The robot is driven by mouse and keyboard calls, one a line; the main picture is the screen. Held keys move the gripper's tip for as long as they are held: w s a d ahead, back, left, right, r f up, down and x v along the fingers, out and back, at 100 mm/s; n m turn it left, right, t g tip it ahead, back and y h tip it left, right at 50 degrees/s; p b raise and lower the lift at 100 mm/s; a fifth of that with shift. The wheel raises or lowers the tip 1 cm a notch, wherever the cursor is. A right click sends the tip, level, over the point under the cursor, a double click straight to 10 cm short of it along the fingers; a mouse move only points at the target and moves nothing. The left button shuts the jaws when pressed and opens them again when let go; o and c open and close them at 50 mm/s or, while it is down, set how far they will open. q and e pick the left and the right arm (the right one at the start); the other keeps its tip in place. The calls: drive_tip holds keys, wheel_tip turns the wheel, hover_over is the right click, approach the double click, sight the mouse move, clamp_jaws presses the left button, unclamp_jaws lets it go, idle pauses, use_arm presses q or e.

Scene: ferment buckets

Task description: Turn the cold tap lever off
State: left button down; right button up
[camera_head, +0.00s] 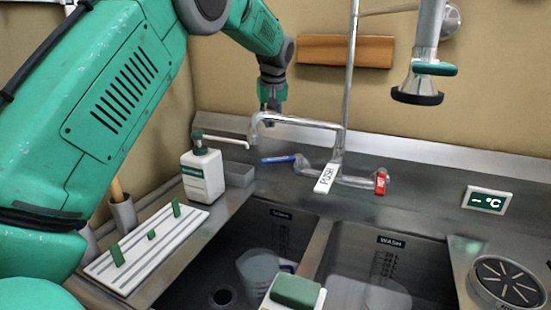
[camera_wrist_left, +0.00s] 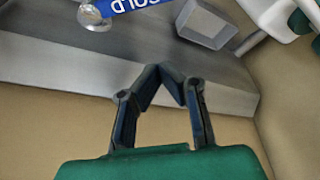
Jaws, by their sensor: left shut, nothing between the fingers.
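The cold tap lever (camera_head: 279,160) is a blue bar at the left end of the chrome mixer tap (camera_head: 311,168), pointing left in the head view. At the top edge of the left wrist view, part of the blue lever (camera_wrist_left: 126,4) shows its white lettering, beside a round chrome knob (camera_wrist_left: 91,17). My left gripper (camera_head: 273,106) is above the lever in the head picture, near the back wall. In the left wrist view its dark fingers (camera_wrist_left: 160,74) meet at the tips, empty and apart from the lever. My right gripper is not in view.
A red lever (camera_head: 381,181) and a white PUSH tag (camera_head: 326,178) are right of the cold lever. The spout (camera_head: 295,118) arches above. A soap bottle (camera_head: 203,174) stands at left. A spray head (camera_head: 419,88) hangs at right. Two sink basins lie in front.

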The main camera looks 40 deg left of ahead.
sight(282, 159)
use_arm(q)
wheel_tip(282, 159, down, 10)
drive_tip(key=shift+d, duration=0.3)
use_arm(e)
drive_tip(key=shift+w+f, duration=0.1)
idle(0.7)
use_arm(q)
drive_tip(key=shift+s, duration=0.1)
